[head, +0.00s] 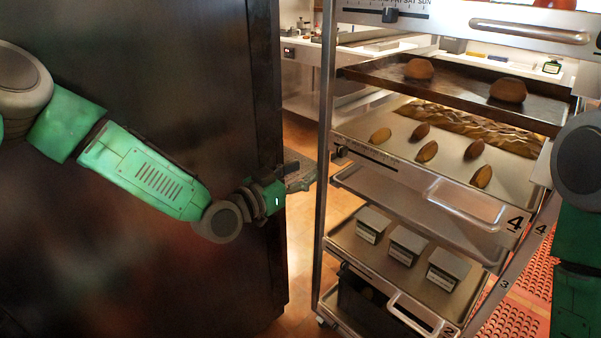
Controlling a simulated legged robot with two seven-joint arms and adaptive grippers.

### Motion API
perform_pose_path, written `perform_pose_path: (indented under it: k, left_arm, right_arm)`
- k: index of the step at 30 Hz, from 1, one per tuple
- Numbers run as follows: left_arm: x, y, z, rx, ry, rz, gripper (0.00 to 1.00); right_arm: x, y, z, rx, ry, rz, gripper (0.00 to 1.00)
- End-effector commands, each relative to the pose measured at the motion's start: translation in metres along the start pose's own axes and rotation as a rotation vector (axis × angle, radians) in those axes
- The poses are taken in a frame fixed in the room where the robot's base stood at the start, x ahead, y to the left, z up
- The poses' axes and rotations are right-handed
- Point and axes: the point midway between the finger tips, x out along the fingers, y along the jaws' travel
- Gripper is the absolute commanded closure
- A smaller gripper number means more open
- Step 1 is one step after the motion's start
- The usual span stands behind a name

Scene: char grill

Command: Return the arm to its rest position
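My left arm (145,172) is green with dark joints. It reaches in from the left across a large dark panel and slopes down to the right. My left gripper (300,176) is dark and small at its end, beside the panel's right edge and just left of the rack's front post. I see no object in it, but its fingers blend together, so I cannot tell if they are open or shut. My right arm (577,235) hangs at the right edge, and its gripper is out of view.
A metal rack (325,150) holds trays with two brown loaves (419,69), several small rolls (427,151) and labelled containers (407,246). The dark panel (150,80) fills the left. A counter (300,55) stands behind. Tiled floor (300,135) shows between panel and rack.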

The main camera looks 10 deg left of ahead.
Motion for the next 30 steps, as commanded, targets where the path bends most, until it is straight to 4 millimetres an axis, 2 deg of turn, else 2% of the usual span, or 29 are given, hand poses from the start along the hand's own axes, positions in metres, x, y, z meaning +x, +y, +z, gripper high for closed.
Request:
perform_pose_path:
  k: [11,14,17,20,21,23,24,26,27,29,30]
  left_arm:
    - [-0.004,0.001,0.003,-0.004,-0.007,0.002,0.62]
    - [-0.011,0.01,0.022,-0.028,-0.061,0.01,0.62]
    - [-0.03,0.029,0.064,-0.086,-0.181,0.022,0.62]
    - [-0.067,0.054,0.12,-0.166,-0.363,0.023,0.62]
    - [-0.086,0.063,0.143,-0.198,-0.443,0.017,0.62]
    - [-0.117,0.074,0.175,-0.242,-0.564,0.001,0.62]
    - [-0.14,0.081,0.194,-0.27,-0.645,-0.015,0.62]
    - [-0.178,0.09,0.221,-0.308,-0.768,-0.045,0.62]
    - [-0.204,0.094,0.236,-0.332,-0.85,-0.072,0.62]
    - [-0.246,0.099,0.255,-0.361,-0.971,-0.119,0.62]
    - [-0.274,0.1,0.265,-0.378,-1.049,-0.155,0.62]
  right_arm:
    - [0.001,0.0,-0.003,0.0,-0.002,0.0,0.6]
    - [0.001,0.0,-0.003,0.0,-0.002,0.0,0.6]
    - [0.001,0.0,-0.002,0.0,-0.003,0.0,0.6]
    - [0.001,0.0,-0.002,0.0,-0.003,0.0,0.6]
    - [0.001,0.0,-0.002,0.0,-0.003,0.0,0.6]
    - [0.001,0.0,-0.002,0.0,-0.003,0.0,0.6]
    - [0.001,0.0,-0.002,0.0,-0.003,0.0,0.6]
    - [0.001,0.0,-0.002,0.0,-0.003,0.0,0.6]
    - [0.001,0.0,-0.002,0.0,-0.003,0.0,0.6]
    - [0.001,0.0,-0.002,0.0,-0.003,0.0,0.6]
    - [0.001,0.0,-0.002,0.0,-0.003,0.0,0.6]
